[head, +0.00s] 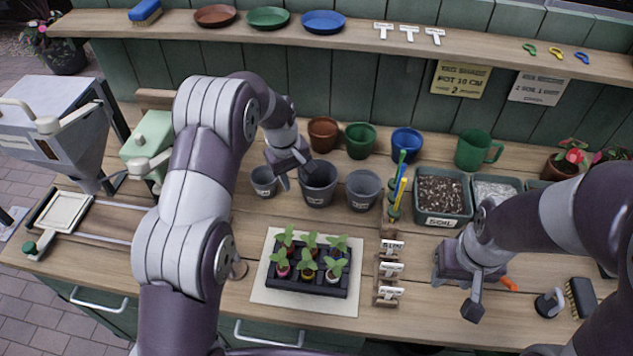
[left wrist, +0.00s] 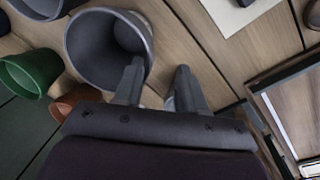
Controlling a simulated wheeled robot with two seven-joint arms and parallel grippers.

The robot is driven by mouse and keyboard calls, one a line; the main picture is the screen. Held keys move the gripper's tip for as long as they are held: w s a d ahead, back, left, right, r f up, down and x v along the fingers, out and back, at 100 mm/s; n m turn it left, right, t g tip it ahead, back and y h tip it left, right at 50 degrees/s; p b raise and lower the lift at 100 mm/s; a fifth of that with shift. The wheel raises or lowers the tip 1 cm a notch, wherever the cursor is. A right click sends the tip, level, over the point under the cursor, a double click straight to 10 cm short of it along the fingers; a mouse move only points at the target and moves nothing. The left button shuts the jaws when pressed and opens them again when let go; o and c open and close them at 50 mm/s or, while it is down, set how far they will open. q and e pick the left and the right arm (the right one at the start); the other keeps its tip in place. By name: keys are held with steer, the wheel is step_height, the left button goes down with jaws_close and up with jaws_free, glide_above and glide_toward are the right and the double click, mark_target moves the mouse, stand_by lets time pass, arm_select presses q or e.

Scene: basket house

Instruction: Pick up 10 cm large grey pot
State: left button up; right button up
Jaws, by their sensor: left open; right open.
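The large grey pot (head: 318,190) stands upright on the bench, between a smaller grey pot (head: 263,181) on its left and another grey pot (head: 362,190) on its right. My left gripper (head: 300,178) is open at the large pot's left rim. In the left wrist view the pot (left wrist: 88,45) shows its open mouth. One finger of the left gripper (left wrist: 160,68) overlaps the mouth and the other is outside the wall; contact cannot be told. My right gripper (head: 474,298) is open and empty over the bench at the right.
Brown (head: 323,133), green (head: 361,140) and blue (head: 406,143) pots stand behind. A seedling tray (head: 308,270) lies in front, and a soil bin (head: 441,196) stands to the right. A shelf (head: 350,38) runs above the back.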

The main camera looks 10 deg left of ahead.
mark_target(304, 193)
arm_select(q)
steer(key=shift+w+d+f+p, duration=0.2)
steer(key=shift+w+d+f, duration=0.05)
steer(key=shift+f, duration=0.35)
steer(key=shift+w+d+f+p, duration=0.2)
steer(key=shift+w+d+f, duration=0.05)
steer(key=shift+f, duration=0.3)
steer(key=f, duration=0.1)
steer(key=d+f+p, duration=0.1)
steer(key=f, duration=0.1)
steer(key=shift+s+d+f, duration=0.2)
steer(key=shift+d+f, duration=0.05)
steer(key=shift+d, duration=0.05)
steer(key=shift+w+a+f, duration=0.15)
steer(key=shift+a+f, duration=0.1)
steer(key=shift+f, duration=0.1)
steer(key=shift+d, duration=0.15)
steer(key=c, duration=0.7)
steer(key=shift+d+r, duration=0.1)
jaws_close()
arm_select(e)
steer(key=shift+w+d+r, duration=0.2)
steer(key=shift+d+r, duration=0.4)
steer(key=shift+r, duration=0.35)
